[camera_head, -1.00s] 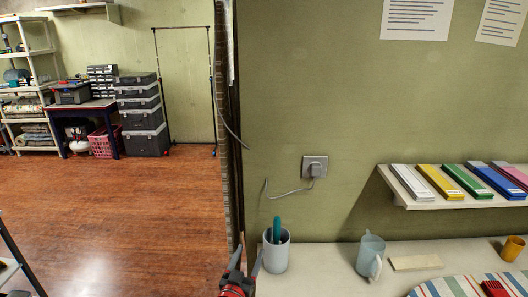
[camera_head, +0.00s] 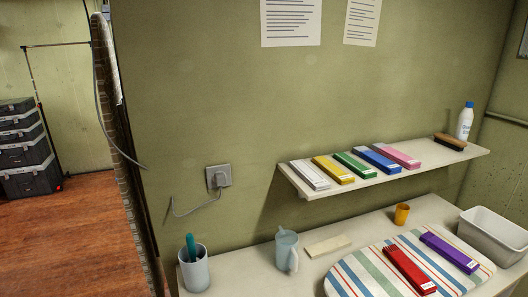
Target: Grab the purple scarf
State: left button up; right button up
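The purple scarf (camera_head: 447,254) appears as a flat, narrow, folded purple bar with a small white label at its near end. It lies on the right part of a striped rounded board (camera_head: 372,268). A similar red bar (camera_head: 405,264) lies to its left, apart from it. Neither of my grippers is in view.
The striped board rests on a pale counter (camera_head: 241,262). Above, a wall shelf (camera_head: 398,182) holds several coloured bars and a bottle (camera_head: 465,122).

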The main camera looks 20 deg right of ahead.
aim_at(463, 262)
jog(key=z, duration=1.95)
jog(key=i+l, duration=0.55)
jog(key=u, duration=0.05)
